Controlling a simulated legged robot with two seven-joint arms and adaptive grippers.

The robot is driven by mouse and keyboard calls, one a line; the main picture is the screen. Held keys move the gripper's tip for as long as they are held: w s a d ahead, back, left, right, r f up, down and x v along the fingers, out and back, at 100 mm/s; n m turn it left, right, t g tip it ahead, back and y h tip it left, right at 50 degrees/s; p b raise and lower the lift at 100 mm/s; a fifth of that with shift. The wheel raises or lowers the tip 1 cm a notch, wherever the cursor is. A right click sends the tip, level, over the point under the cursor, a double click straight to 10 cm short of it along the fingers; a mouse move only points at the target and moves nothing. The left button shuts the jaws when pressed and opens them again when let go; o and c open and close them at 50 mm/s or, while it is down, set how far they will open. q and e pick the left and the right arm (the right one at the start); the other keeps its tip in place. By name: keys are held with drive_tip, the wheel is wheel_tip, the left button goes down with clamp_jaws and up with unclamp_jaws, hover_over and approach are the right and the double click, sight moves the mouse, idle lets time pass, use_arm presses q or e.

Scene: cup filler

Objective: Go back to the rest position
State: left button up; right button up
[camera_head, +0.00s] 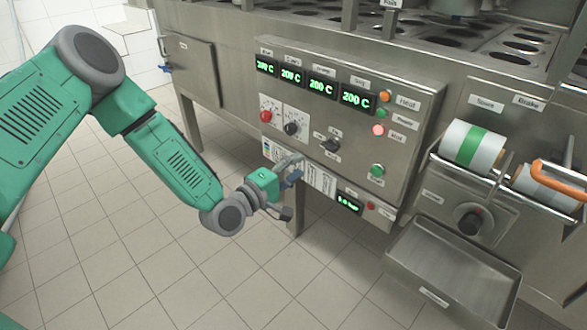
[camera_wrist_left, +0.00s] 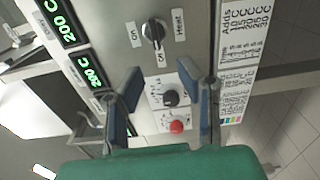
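My left gripper (camera_head: 291,194) is in front of the lower part of the steel control panel (camera_head: 345,105), at the end of my green arm coming in from the left. Its fingers also show in the left wrist view (camera_wrist_left: 161,78). They are spread apart with nothing between them. Behind them, in that view, are a black knob (camera_wrist_left: 170,97) and a red knob (camera_wrist_left: 177,127). I cannot tell the exact gap between the fingertips and the panel. My right gripper is not in view.
Green displays read 200 C (camera_head: 321,88). A selector switch (camera_head: 330,145) and lit buttons sit on the panel. Rolls (camera_head: 473,147) hang on a rail at right, above a steel tray (camera_head: 452,270). The tiled floor (camera_head: 130,250) at left is clear.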

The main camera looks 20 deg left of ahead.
use_arm(q)
drive_tip(key=shift+s+a, duration=0.15)
drive_tip(key=shift+s, duration=0.25)
drive_tip(key=s+d+f+m+g+y+p, duration=0.1)
drive_tip(key=s+d+f+m+g+p, duration=0.3)
drive_tip(key=s, duration=0.4)
drive_tip(key=s+d+f+m+g+p, duration=0.2)
drive_tip(key=s+f+m+g, duration=0.25)
drive_tip(key=s, duration=0.45)
drive_tip(key=s+a+m+g+y+p, duration=0.2)
drive_tip(key=s+a+m+g, duration=0.1)
drive_tip(key=s, duration=0.6)
drive_tip(key=s+a+m+g+y+p, duration=0.2)
drive_tip(key=s+a+g, duration=0.3)
drive_tip(key=s, duration=0.5)
drive_tip(key=shift+s+a+f+m+y, duration=0.15)
drive_tip(key=shift+a+m+y, duration=0.5)
drive_tip(key=shift+a, duration=0.15)
